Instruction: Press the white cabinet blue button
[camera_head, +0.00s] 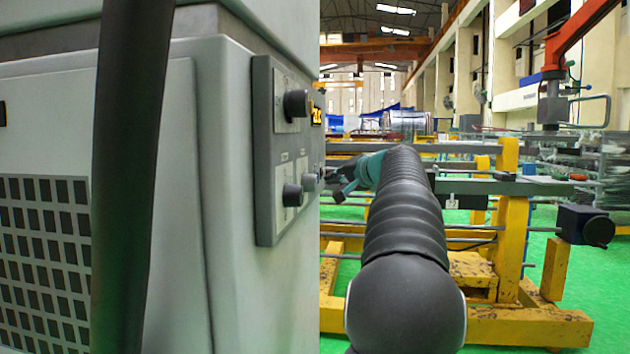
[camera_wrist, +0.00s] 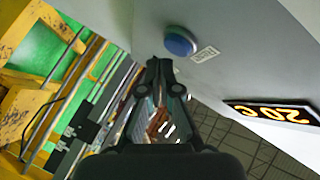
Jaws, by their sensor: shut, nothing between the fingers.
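The white cabinet (camera_head: 230,160) fills the left of the head view, with a grey control panel (camera_head: 265,150) on its face. The round blue button (camera_wrist: 180,41) stands out from the grey panel surface in the wrist view, beside a small white label. My gripper (camera_wrist: 160,66) is shut and empty. Its fingertips show just below and left of the button in that picture; a gap shows between them there, but I cannot tell the depth.
Dark knobs (camera_head: 292,195) stick out from the panel. An orange-lit display (camera_wrist: 270,112) is on the same panel. A yellow frame with grey rails (camera_head: 510,240) stands to the right on a green floor. A dark vertical post (camera_head: 130,170) crosses the head view in front of the cabinet.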

